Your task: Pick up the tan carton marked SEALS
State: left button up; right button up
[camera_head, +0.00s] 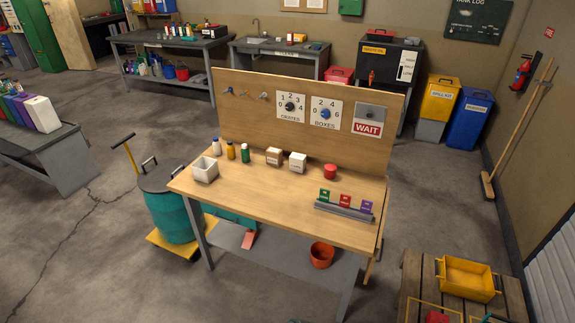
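A small tan carton (274,157) stands on the wooden workbench (258,205), near its back panel. Its front label is too small to read. A paler, whitish carton (298,163) stands just to its right, also with an unreadable label. The two cartons are close together. Neither of my grippers can be made out in the head view.
A red jar (330,171) and a grey card rack (344,210) are to the right. The bench's front middle is clear.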

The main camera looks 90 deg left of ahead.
aim_at(274, 156)
jog(key=u, duration=2.15)
jog(key=i+j+u, duration=0.35)
jog(key=j, duration=0.15)
jog(key=i+j+u, duration=0.35)
jog(key=j, duration=0.15)
jog(key=i+j+z, duration=0.6)
jog(key=j, duration=0.15)
jog(key=k+l, duration=0.05)
jog(key=k, duration=0.05)
